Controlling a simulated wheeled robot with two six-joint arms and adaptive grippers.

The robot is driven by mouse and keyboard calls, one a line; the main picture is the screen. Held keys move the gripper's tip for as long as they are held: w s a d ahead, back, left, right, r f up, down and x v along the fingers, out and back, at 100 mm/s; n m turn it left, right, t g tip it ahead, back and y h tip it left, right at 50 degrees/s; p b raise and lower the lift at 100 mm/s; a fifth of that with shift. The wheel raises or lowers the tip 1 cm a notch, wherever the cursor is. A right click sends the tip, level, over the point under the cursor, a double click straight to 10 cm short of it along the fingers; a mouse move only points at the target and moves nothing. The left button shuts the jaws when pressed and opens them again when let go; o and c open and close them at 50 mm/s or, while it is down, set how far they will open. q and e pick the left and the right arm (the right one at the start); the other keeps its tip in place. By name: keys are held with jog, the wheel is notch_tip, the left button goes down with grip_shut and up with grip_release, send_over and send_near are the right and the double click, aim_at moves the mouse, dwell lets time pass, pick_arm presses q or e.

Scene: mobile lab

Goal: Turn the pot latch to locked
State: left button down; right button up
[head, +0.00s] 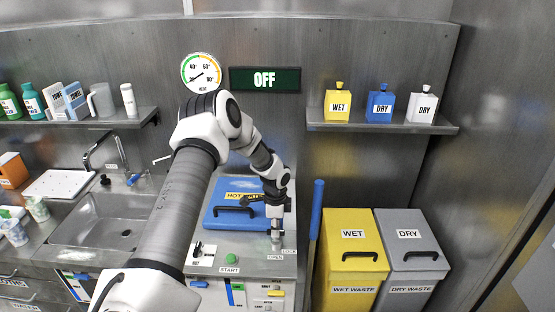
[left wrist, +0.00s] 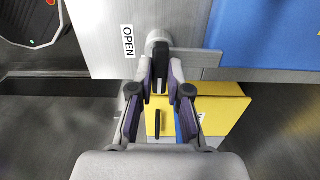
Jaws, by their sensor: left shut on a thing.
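The pot has a blue lid (head: 222,217) with a black handle and a HOT label, set in the metal counter. The latch (left wrist: 159,42) is a grey round knob with a dark bar at the counter's front right edge. An OPEN label (left wrist: 128,41) shows beside it in the left wrist view. In the head view the OPEN and LOCK labels (head: 289,251) lie by the latch. My left gripper (head: 276,238) points down at the latch and is shut on it; its fingers (left wrist: 160,84) hide part of the bar. My right gripper is in neither view.
A green START button (head: 231,257) and a small switch panel (head: 203,253) lie left of the latch. A sink (head: 103,222) is at left.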

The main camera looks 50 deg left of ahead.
pick_arm(q)
jog(key=shift+s+d+f, duration=0.1)
jog(key=shift+s+f, duration=0.05)
jog(key=c, duration=1.3)
grip_release()
jog(key=shift+c, duration=0.2)
jog(key=shift+o, duration=1.1)
jog(key=shift+w, duration=0.2)
notch_tip(320, 180, up, 12)
